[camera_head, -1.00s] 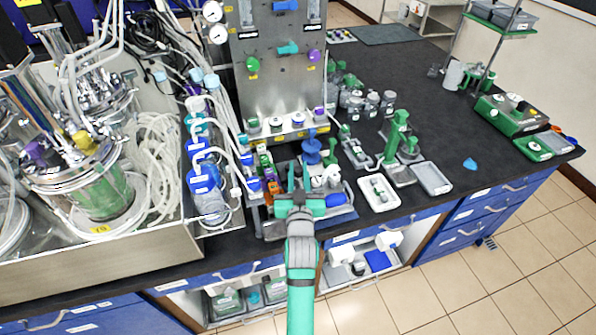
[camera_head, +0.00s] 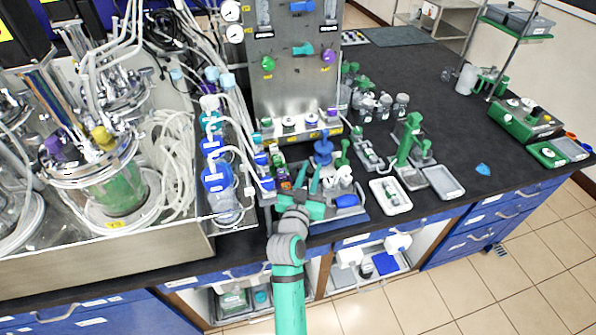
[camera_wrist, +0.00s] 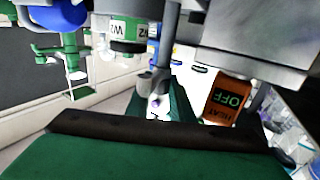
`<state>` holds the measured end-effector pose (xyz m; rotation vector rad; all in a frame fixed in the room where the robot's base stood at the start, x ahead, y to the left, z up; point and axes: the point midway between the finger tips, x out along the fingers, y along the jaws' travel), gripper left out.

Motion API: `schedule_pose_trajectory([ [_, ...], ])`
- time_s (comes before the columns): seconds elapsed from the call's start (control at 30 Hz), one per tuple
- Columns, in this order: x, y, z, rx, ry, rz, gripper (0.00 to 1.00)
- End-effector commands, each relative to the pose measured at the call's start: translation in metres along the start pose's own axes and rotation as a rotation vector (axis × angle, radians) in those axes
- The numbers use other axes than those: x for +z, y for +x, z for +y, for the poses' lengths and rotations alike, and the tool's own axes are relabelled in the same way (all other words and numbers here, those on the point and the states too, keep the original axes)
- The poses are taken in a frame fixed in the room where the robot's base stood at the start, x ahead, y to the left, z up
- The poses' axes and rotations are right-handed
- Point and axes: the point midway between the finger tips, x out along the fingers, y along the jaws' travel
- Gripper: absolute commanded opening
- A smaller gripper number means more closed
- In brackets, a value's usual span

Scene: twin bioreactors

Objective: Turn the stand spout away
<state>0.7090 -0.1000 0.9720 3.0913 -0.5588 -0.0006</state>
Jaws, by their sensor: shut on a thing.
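A blue stand (camera_head: 323,152) rises from a blue tray at the bench's front edge, beside small bottles. My gripper (camera_head: 308,182) is at this tray, just in front of and left of the blue stand, with its fingers tilted towards the upper right. In the wrist view a grey rod (camera_wrist: 168,45) runs down to a small grey fitting between my dark green fingers (camera_wrist: 170,102). The gripper is shut on this piece, which appears to be the stand spout. Its exact grip is partly hidden.
An orange display reading HEAT OFF (camera_wrist: 226,103) and a metal block (camera_wrist: 255,40) are close on the right in the wrist view. Left are blue-capped bottles (camera_head: 217,180) with tubing. Right are a white tray (camera_head: 377,188) and a green stand (camera_head: 408,140).

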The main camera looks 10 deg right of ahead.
Motion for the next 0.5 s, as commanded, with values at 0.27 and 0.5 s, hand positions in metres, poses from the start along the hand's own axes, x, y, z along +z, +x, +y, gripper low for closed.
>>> schedule_pose_trajectory([
  [0.27, 0.0062, 0.0009, 0.0116, 0.04, -0.002, -0.01, 0.0],
  [0.5, 0.0066, 0.001, 0.0122, 0.04, -0.003, -0.011, 0.35],
])
